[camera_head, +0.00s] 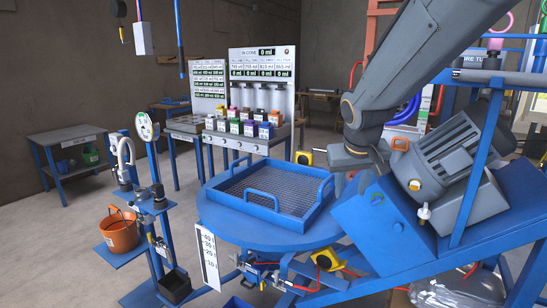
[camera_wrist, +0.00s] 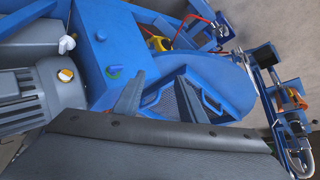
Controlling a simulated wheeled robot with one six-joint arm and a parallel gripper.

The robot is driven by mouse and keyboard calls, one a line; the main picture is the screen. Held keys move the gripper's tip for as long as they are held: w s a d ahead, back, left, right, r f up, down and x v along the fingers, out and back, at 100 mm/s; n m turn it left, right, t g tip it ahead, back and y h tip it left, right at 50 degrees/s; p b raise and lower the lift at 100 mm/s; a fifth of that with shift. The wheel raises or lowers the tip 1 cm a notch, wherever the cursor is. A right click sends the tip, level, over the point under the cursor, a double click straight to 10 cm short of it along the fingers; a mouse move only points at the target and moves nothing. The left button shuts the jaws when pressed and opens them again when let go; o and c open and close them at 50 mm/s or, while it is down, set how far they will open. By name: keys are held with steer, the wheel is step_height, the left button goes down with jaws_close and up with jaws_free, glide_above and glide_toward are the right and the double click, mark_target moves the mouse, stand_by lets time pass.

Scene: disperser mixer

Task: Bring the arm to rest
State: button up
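My arm (camera_head: 415,50) reaches in from the upper right in the head view and bends down beside the grey motor (camera_head: 450,155) of the blue machine. My gripper (camera_wrist: 162,100) shows in the wrist view with its two dark fingers apart and nothing between them. In the head view its fingers are small and partly lost against the machine. A blue mesh tray (camera_head: 322,208) with handles sits on the round blue table (camera_head: 235,228), left of my gripper. It also shows beyond the fingers in the wrist view.
The blue machine housing (camera_head: 385,225) stands close to the right of my gripper. An orange bucket (camera_head: 120,232) and a blue post stand left of the table. A rack of coloured containers (camera_head: 245,128) stands behind. Open floor lies at the left.

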steer(key=s+f+g, duration=0.2)
steer(key=s+f, duration=0.5)
steer(key=s, duration=0.4)
steer(key=s+f+g+y, duration=0.1)
steer(key=s+f+g, duration=0.1)
steer(key=s+f, duration=0.6)
steer(key=s, duration=0.3)
steer(key=shift+g, duration=0.4)
steer(key=shift+f, duration=0.1)
stand_by(1.4)
